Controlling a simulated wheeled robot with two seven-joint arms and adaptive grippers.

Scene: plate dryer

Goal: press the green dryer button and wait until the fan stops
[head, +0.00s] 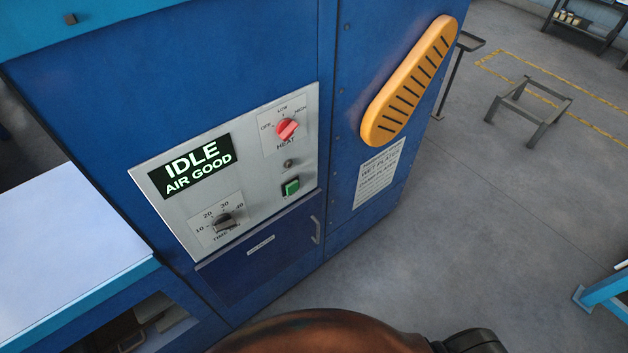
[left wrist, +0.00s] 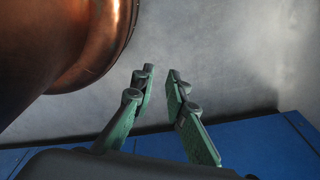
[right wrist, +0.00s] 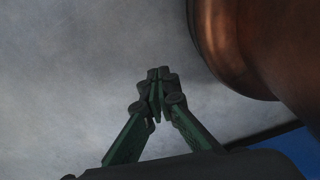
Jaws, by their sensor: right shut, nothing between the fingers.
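The green dryer button (head: 291,187) sits on the light grey control panel (head: 262,210) of the blue dryer cabinet. Nothing touches it. The panel's display (head: 190,167) reads "IDLE AIR GOOD". A small dark round lamp (head: 288,163) sits just above the button. My left gripper (left wrist: 161,72) is open and empty in the left wrist view, with grey floor and a blue surface behind it. My right gripper (right wrist: 159,74) is shut and empty in the right wrist view, over grey floor. Neither gripper's fingers show in the head view, so their distance from the button cannot be told.
A red heat knob (head: 287,128) and a black timer knob (head: 223,222) are on the same panel. A yellow slotted cover (head: 410,82) juts from the cabinet's right part. A white-topped bench (head: 65,240) stands at left. The floor at right is mostly clear.

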